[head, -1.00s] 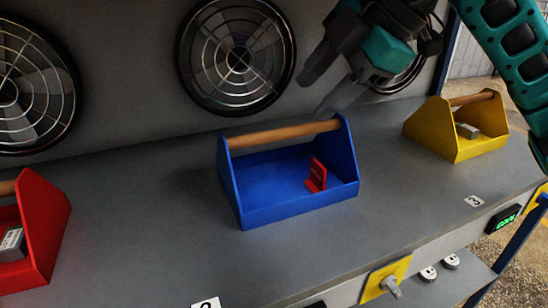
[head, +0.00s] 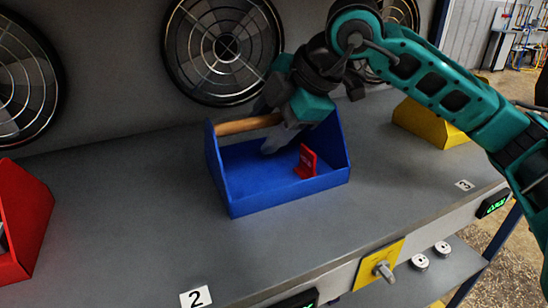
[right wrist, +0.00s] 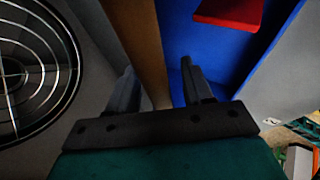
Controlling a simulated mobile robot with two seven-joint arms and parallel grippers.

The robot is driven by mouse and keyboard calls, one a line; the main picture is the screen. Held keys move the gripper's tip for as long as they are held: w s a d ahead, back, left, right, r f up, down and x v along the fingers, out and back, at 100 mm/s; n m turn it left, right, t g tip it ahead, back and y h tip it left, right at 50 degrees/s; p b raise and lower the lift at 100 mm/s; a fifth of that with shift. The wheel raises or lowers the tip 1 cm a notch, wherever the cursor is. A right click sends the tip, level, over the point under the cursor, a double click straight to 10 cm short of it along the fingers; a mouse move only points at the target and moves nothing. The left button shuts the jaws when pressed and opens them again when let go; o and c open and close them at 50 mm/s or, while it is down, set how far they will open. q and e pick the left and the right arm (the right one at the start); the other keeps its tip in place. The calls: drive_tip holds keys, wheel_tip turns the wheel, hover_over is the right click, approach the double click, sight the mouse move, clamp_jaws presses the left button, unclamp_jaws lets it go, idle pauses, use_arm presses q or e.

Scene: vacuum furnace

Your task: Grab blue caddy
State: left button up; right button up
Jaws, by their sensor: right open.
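The blue caddy (head: 270,192) stands upright on the grey bench, with a wooden bar handle (head: 247,125) across its top and a red item (head: 307,161) inside. My right gripper (head: 272,130) is over the caddy at the handle and hides the handle's right part. In the right wrist view, the open fingers of the right gripper (right wrist: 158,88) lie one on each side of the wooden handle (right wrist: 138,45). The red item also shows there (right wrist: 230,12). I cannot see contact between fingers and handle. My left gripper is not in view.
A red caddy (head: 25,225) stands at the left, and a yellow caddy (head: 430,124) at the right, partly behind my right arm. Round fan grilles (head: 222,48) are on the wall behind. The bench (head: 120,235) is clear between the red and blue caddies.

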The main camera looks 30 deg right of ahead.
clamp_jaws()
idle(0.5)
idle(0.9)
